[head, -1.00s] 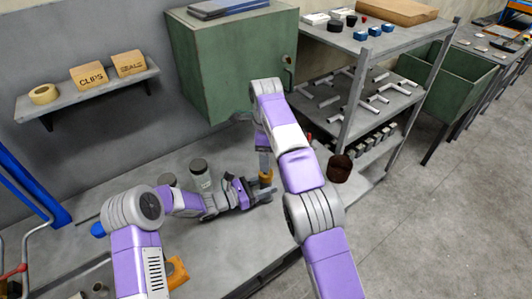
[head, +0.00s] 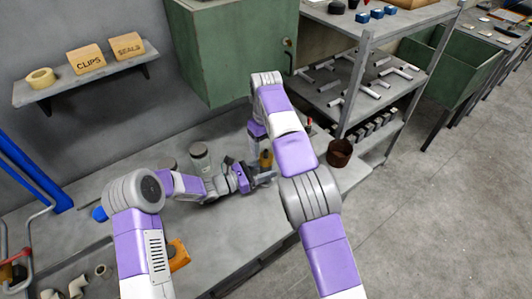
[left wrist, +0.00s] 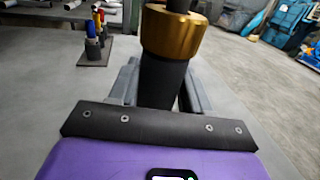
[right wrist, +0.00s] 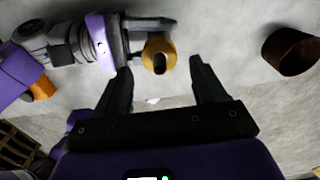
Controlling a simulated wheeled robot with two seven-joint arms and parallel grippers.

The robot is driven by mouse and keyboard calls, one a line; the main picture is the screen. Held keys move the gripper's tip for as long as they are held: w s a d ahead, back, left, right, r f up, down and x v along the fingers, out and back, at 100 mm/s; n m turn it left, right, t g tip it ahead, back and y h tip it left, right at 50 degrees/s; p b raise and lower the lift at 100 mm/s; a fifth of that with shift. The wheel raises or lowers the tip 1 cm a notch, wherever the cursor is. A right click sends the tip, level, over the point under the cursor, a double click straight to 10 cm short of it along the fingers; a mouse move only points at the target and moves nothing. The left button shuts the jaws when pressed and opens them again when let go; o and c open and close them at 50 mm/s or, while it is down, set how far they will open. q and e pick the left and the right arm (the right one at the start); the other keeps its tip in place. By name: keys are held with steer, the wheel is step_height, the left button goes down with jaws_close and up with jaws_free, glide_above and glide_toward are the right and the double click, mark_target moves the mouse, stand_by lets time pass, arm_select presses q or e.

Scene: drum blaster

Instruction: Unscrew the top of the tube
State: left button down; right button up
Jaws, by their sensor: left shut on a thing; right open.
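The tube (left wrist: 162,80) stands upright with a dark body and a gold-orange top (left wrist: 172,32). The top also shows in the head view (head: 266,159), partly hidden by my arms. My left gripper (left wrist: 160,92) is shut around the dark body, below the gold top. In the head view, my left gripper (head: 264,177) comes in from the left at the tube. My right gripper (right wrist: 160,65) is open. In the right wrist view the gold top (right wrist: 168,44), with a dark hole in it, lies between and just beyond the fingertips, apparently untouched.
A brown cup (head: 339,152) stands at the bench's right end. A grey-green canister (head: 200,157) is behind my left arm. An orange block (head: 178,255) lies near my left arm. A green cabinet (head: 235,55) hangs behind, and a shelf rack (head: 360,80) stands right.

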mark_target(266, 151)
steer(key=shift+f, duration=2.4)
